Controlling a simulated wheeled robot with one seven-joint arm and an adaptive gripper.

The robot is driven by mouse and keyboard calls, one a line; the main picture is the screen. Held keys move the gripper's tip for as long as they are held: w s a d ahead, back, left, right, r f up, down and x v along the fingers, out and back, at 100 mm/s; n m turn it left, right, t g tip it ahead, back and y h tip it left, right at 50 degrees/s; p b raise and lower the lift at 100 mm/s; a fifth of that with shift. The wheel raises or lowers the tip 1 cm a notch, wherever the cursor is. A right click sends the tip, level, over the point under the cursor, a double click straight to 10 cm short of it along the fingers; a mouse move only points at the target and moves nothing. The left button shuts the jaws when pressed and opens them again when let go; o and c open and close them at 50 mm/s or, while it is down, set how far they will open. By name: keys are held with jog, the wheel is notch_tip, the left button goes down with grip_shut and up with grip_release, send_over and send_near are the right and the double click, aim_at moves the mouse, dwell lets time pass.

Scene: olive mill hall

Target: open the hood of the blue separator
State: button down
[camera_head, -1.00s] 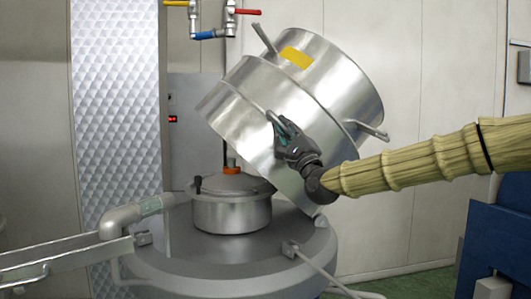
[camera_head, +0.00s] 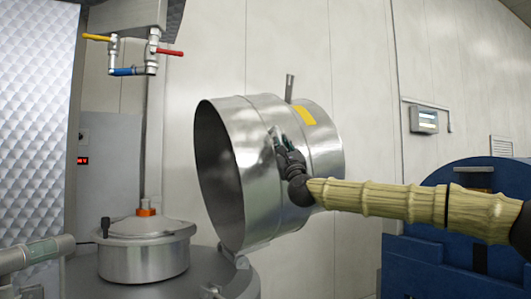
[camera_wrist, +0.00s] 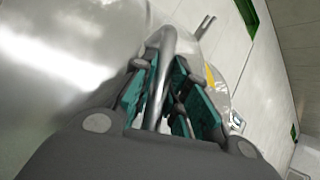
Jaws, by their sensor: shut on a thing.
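The hood (camera_head: 265,170) is a large shiny steel drum with a yellow label (camera_head: 305,116). In the head view it lies tipped far over on its side, its open mouth facing left, its lower rim by the edge of the grey machine base (camera_head: 215,272). The base looks grey rather than blue. My gripper (camera_head: 284,148) is at the hood's near side. In the wrist view its teal-padded fingers (camera_wrist: 165,90) are shut around the hood's steel bar handle (camera_wrist: 167,55).
A lidded steel pot-like bowl (camera_head: 145,258) with an orange cap stands uncovered on the base. Pipes with red, yellow and blue valve handles (camera_head: 133,62) hang above left. A blue machine (camera_head: 430,255) stands at the right. A wall panel (camera_head: 424,120) is behind.

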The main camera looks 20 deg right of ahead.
jog(key=shift+w+d+f+m+h, duration=0.2)
jog(key=shift+d+m+h, duration=0.1)
jog(key=shift+d, duration=0.2)
jog(key=c, duration=1.5)
grip_release()
jog(key=shift+s, duration=0.1)
jog(key=shift+o, duration=0.4)
jog(key=shift+d+r, duration=0.1)
jog(key=v, duration=1.2)
jog(key=shift+d, duration=0.1)
